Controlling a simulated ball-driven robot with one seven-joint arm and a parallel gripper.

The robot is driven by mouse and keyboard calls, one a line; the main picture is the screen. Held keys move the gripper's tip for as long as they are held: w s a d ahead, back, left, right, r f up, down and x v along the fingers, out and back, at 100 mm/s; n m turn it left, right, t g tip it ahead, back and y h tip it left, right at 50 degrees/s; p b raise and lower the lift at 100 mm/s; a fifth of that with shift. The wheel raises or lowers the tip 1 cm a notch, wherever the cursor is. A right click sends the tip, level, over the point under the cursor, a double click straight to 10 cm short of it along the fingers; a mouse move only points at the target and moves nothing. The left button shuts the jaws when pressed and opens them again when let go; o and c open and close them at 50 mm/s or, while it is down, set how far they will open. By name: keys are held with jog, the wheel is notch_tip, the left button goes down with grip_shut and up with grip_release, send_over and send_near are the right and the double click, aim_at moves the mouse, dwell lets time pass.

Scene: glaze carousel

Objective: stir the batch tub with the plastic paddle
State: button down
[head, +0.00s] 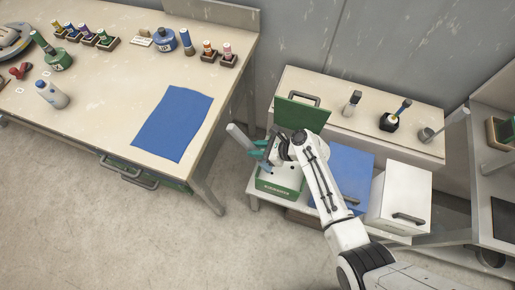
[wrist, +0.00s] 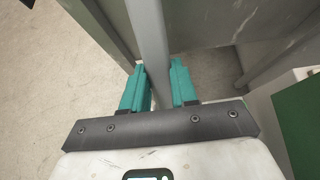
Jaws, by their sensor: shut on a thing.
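My gripper (head: 259,151) is shut on a long, pale grey rod (head: 238,136), which looks like the paddle's handle. The rod is tilted in the head view, and its other end is hidden behind my gripper. In the wrist view the rod (wrist: 151,40) passes between the teal fingers of my gripper (wrist: 158,68). The gripper is above the left side of a green-fronted box (head: 279,188), whose green lid (head: 302,114) stands open. This may be the batch tub; its label is too small to read and its inside is mostly hidden by my arm.
A blue-lidded box (head: 351,172) and a white-lidded box (head: 401,195) stand shut to the right. A shelf (head: 330,97) behind carries brushes and a metal cup (head: 427,133). The workbench (head: 110,100) at left holds bottles and a blue mat (head: 173,122). Floor in front is clear.

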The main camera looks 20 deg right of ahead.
aim_at(249, 143)
jog(key=shift+r, duration=0.15)
jog(key=shift+r, duration=2.4)
